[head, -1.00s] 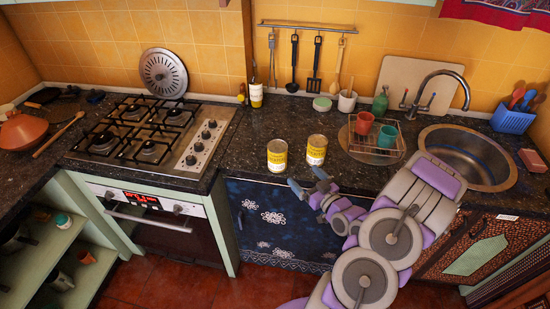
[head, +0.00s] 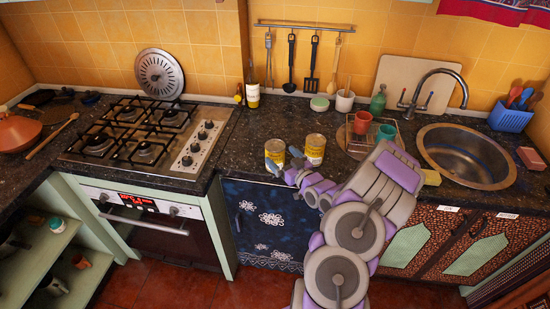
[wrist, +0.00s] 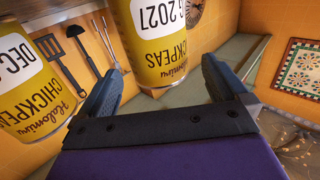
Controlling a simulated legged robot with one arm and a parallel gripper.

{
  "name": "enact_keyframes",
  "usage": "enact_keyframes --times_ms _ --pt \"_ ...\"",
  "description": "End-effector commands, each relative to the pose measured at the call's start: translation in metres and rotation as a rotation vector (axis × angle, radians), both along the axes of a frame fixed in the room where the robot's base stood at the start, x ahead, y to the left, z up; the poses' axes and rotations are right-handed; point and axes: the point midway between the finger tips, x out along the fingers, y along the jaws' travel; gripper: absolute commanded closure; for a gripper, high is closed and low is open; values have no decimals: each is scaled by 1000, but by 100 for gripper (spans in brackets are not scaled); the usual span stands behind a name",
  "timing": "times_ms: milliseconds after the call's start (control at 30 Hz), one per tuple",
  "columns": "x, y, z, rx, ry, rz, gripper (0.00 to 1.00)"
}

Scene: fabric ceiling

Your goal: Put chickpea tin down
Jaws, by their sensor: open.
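Two yellow-labelled tins stand upright on the dark counter. The left tin (head: 275,149) and the right tin (head: 315,146) are a small gap apart. My gripper (head: 285,160) is open and empty at the front of the left tin, its fingers overlapping the tin's lower part in the head view. In the wrist view, my open fingers (wrist: 157,88) point at one tin (wrist: 158,45), with the other tin (wrist: 28,90) to the left. Both labels read chickpeas, upside down there. I cannot tell whether the fingers touch the tin.
A dish rack (head: 352,152) with cups stands right of the tins, before the sink (head: 465,158). The gas stove (head: 145,135) is to the left. Utensils (head: 313,62) hang on the back wall.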

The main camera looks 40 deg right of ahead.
Motion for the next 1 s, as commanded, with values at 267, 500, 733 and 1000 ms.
enact_keyframes --times_ms 267,500,733,1000 --pt "20 -2 3 -2 -5 0 0" --pt "46 -3 4 -2 0 2 0" --pt "53 -5 5 0 -1 -1 0" --pt "53 -5 6 0 -1 -1 12"
